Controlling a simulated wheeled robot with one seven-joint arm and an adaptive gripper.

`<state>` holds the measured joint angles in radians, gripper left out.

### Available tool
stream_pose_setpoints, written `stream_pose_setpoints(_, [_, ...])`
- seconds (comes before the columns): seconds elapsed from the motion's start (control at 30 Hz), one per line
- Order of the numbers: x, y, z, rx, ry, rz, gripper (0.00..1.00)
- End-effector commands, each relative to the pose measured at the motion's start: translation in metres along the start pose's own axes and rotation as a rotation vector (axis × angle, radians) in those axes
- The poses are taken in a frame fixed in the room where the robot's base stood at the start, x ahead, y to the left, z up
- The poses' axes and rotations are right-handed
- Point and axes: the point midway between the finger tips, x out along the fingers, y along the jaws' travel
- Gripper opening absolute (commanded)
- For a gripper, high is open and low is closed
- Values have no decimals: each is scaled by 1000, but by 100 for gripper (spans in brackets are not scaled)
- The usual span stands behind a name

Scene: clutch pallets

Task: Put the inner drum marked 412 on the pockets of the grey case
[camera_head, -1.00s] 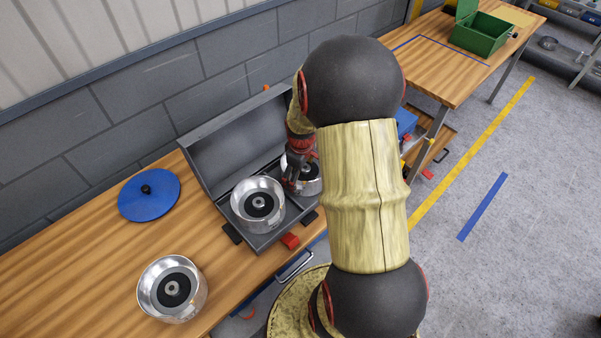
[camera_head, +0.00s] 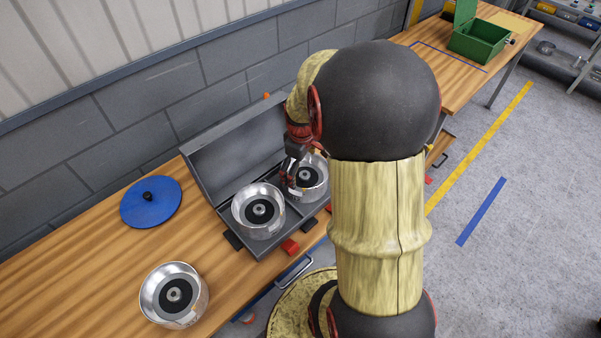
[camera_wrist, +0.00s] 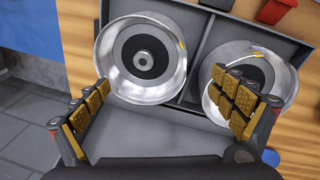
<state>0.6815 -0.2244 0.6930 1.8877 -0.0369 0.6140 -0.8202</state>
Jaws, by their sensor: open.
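The grey case (camera_head: 212,172) lies open on the wooden bench, its lid raised at the back. Two silver drums with black centres sit in its two compartments: the left drum (camera_head: 259,210) and the right drum (camera_head: 312,177). In the wrist view they show as one drum (camera_wrist: 112,55) and another drum (camera_wrist: 275,62). A third silver drum (camera_head: 173,294) stands on the bench to the left, outside the case. No mark 412 is readable. My gripper (camera_head: 291,187) is open above the case, between the two drums. In the wrist view, one finger of the gripper (camera_wrist: 165,115) overlaps one drum.
A blue round lid (camera_head: 151,203) with a black knob lies on the bench left of the case. A green box (camera_head: 478,40) stands on the far bench. The brick wall is close behind.

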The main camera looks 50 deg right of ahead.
Motion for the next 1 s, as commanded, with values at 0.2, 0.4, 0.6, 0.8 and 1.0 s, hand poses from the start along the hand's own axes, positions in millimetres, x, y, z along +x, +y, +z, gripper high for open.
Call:
stream_pose_setpoints(0.2, [-26, 0, 0, 0, 0, 0, 96])
stream_pose_setpoints(0.4, [-33, -2, -1, 1, 2, 0, 96])
stream_pose_setpoints(0.6, [-82, -39, -26, 19, 57, 23, 96])
stream_pose_setpoints(0.8, [-164, -122, -44, 71, 169, 29, 96])
stream_pose_setpoints(1.0, [-225, -202, -28, 127, 282, -9, 96])
